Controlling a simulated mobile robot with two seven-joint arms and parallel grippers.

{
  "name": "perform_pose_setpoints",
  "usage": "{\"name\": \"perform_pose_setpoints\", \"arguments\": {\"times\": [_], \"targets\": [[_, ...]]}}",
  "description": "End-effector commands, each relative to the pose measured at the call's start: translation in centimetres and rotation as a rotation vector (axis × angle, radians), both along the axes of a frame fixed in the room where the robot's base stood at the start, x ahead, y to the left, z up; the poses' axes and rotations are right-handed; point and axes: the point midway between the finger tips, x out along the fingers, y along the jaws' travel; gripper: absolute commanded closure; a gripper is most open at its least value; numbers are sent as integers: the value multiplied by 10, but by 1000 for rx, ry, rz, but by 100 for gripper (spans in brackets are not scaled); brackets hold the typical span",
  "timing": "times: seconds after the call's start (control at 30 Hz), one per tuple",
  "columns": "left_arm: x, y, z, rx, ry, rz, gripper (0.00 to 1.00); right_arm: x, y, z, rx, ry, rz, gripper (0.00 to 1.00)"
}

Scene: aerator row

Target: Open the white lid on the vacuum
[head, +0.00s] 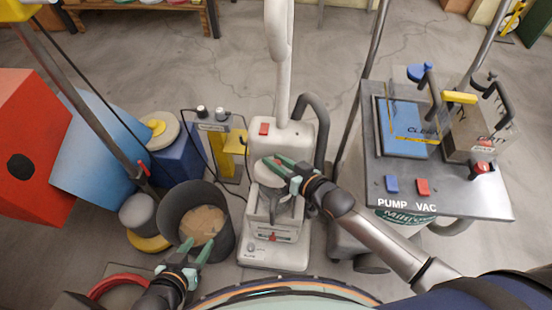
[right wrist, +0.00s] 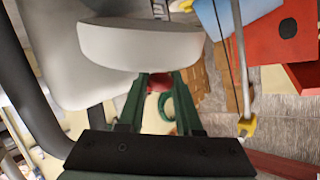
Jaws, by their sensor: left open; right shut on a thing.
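The white upright vacuum (head: 283,140) stands in the middle of the head view, with a tall handle and a red switch. Its round white lid (head: 268,171) sits on its front, above an open-looking lower compartment. The lid also fills the upper middle of the right wrist view (right wrist: 140,45). My right gripper (head: 282,166) is shut on the lid, its green fingers at the lid's edge; the right wrist view shows the fingers (right wrist: 158,85) meeting it. The exact grip is partly hidden. My left gripper (head: 185,255) is open and empty, near the dark bucket's front.
A dark bucket (head: 224,235) with tan contents stands left of the vacuum. A cart with a metal panel (head: 465,205) marked PUMP and VAC stands right. A blue board (head: 100,150) and red box (head: 30,135) are at left. Bare floor (head: 180,60) lies behind.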

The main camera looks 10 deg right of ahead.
Motion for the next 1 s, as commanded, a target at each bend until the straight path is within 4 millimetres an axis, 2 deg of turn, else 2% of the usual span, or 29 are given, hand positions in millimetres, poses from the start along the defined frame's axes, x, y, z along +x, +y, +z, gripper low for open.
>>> {"name": "perform_pose_setpoints", "arguments": {"times": [0.37,0.97,1.0], "targets": [[1,-3,20,-4,0,-2,50,7,-3,7,27,89,0,100],[1,-5,19,-5,6,-4,50,10,-4,6,39,122,-1,100],[1,-5,20,-6,5,-3,50,10,-4,6,39,122,-1,65]]}}
